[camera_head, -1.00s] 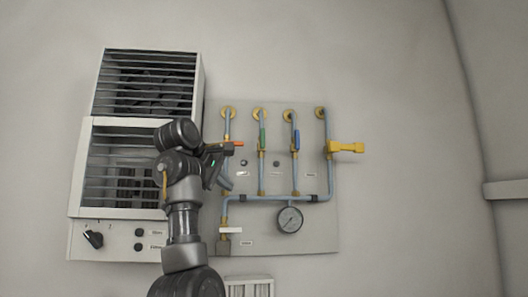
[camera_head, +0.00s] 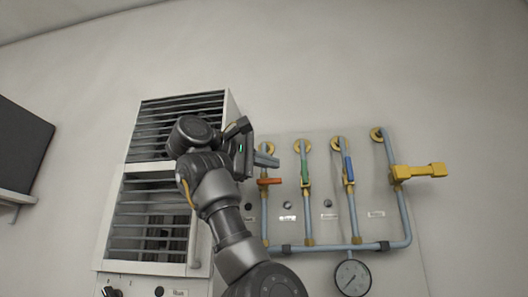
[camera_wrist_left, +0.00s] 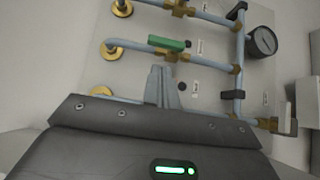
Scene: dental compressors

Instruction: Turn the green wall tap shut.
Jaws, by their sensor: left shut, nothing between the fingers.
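The green wall tap (camera_head: 304,170) sits on the second pipe from the left on the wall panel. Its handle lies along the pipe. It also shows in the left wrist view (camera_wrist_left: 166,43), just beyond the fingertips. My left gripper (camera_head: 270,158) is shut and empty, its fingers pointing right in front of the leftmost pipe, a little above the orange handle. In the left wrist view the fingers (camera_wrist_left: 161,78) end short of the green handle, with a visible gap. My right gripper is not in view.
The orange handle (camera_head: 268,181) and the yellow handle (camera_head: 418,171) lie crosswise to their pipes. The blue handle (camera_head: 348,168) lies along its pipe. A pressure gauge (camera_head: 352,277) hangs below. A louvred white cabinet (camera_head: 115,225) stands left, behind my arm.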

